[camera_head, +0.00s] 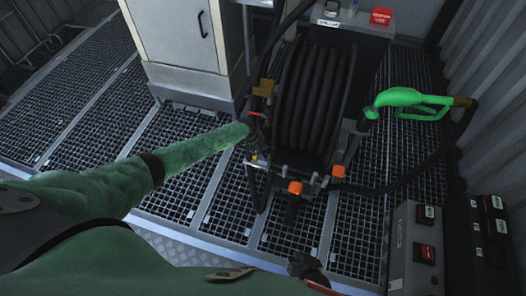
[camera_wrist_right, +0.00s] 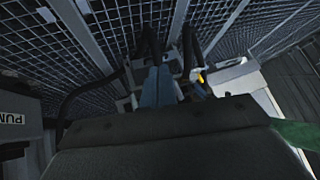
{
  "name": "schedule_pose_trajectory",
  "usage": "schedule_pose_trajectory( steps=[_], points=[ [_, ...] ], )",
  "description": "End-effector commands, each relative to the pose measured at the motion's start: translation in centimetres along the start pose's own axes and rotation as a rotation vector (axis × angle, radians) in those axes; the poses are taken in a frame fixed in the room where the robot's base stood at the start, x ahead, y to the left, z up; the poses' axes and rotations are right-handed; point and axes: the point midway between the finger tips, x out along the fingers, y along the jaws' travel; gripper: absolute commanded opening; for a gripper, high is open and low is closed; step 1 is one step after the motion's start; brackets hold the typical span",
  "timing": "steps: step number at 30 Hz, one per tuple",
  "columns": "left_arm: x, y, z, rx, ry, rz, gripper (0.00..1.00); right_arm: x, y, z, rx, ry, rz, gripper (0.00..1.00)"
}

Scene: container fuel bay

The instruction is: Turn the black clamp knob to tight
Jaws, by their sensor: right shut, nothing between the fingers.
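My left arm reaches in from the left in the head view, and its gripper (camera_head: 256,130) is at the left side of the black hose reel (camera_head: 315,95). Whether its fingers are open or shut is too small to tell. My right gripper (camera_wrist_right: 158,72) is shut and empty in the right wrist view, its blue-grey fingers pointing toward dark fittings and hoses. In the head view a dark shape low in the middle, below the reel, appears to be part of my right gripper (camera_head: 304,265). I cannot pick out the black clamp knob clearly among the dark parts.
Orange-capped fittings (camera_head: 295,187) stand at the reel's lower front. A green fuel nozzle (camera_head: 410,101) is at its right. A pale cabinet (camera_head: 185,38) stands behind left. A grey switch box (camera_head: 416,250) is at lower right. Open grating (camera_head: 180,190) covers the floor.

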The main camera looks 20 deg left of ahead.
Motion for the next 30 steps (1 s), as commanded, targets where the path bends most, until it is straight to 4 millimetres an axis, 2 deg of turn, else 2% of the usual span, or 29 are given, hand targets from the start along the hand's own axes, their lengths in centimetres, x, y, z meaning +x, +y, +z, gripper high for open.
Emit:
schedule_pose_trajectory(
  steps=[1, 6, 7, 17, 27, 30],
  points=[
    [0.0, 0.0, 0.0, 0.000, 0.000, 0.000, 0.45, 0.0, 0.0, 0.0, 0.000, 0.000, 0.000, 0.00],
    [0.0, 0.0, 0.0, 0.000, 0.000, 0.000, 0.11, 0.0, 0.0, 0.0, 0.000, -0.001, 0.000, 0.00],
    [0.0, 0.0, 0.0, 0.000, 0.000, 0.000, 0.08, 0.0, 0.0, 0.0, 0.000, -0.001, 0.000, 0.00],
    [-0.1, 0.1, -0.1, -0.049, 0.001, -0.020, 0.08, -0.3, 0.0, -0.2, 0.000, -0.002, 0.001, 0.00],
    [-0.3, 0.3, -0.2, -0.251, 0.001, -0.103, 0.08, -1.5, -0.3, -1.4, -0.002, -0.009, 0.001, 0.00],
    [-0.2, 0.3, -0.2, -0.313, 0.001, -0.128, 0.08, -3.2, -0.7, -3.7, -0.004, -0.028, -0.004, 0.00]
  ],
)
